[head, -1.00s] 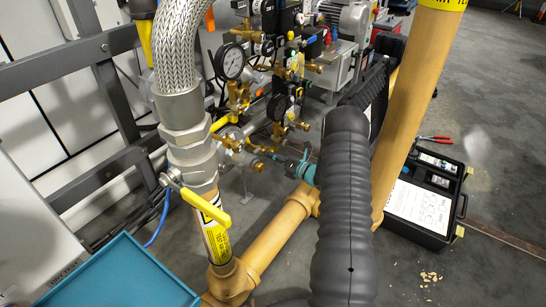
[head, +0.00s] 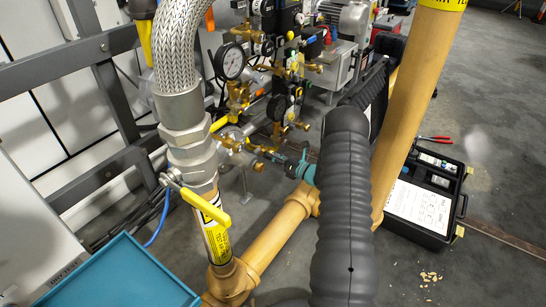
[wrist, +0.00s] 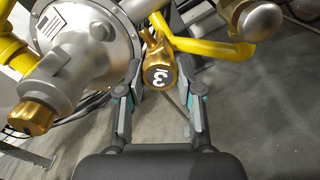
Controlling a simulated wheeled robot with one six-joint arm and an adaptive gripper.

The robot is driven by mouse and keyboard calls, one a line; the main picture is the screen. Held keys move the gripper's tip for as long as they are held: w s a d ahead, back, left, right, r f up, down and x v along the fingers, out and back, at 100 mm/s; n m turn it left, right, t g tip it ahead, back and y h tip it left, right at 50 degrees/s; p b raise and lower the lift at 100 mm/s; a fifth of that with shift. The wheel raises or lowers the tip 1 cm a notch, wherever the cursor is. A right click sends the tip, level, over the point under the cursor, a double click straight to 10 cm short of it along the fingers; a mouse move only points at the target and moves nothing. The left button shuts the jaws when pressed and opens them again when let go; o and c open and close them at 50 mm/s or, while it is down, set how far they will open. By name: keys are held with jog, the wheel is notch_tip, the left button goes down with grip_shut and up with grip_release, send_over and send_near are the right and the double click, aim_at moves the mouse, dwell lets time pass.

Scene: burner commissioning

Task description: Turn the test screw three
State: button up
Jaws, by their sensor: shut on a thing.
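The test screw (wrist: 160,77) is a brass piece whose dark round end carries a white 3. It sits at the upper middle of the wrist view, below a yellow pipe. My gripper (wrist: 161,84) has one finger on each side of it and is shut on it. In the head view my gripper (head: 285,160) reaches from behind my dark arm to the brass fittings under the gauges. The screw itself is too small and covered to make out there.
A grey regulator body (wrist: 85,45) with a brass cap stands close left of my fingers. A yellow pipe (wrist: 215,50) passes just above them. Gauges (head: 231,62), a yellow-handled valve (head: 206,208) and a tan pipe (head: 275,232) surround the reach. An open black case (head: 425,195) lies on the floor.

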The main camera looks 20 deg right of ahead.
jog(key=o, duration=1.2)
jog(key=shift+a, duration=0.1)
jog(key=shift+c, duration=0.2)
jog(key=v, duration=0.7)
jog(key=shift+s, duration=0.2)
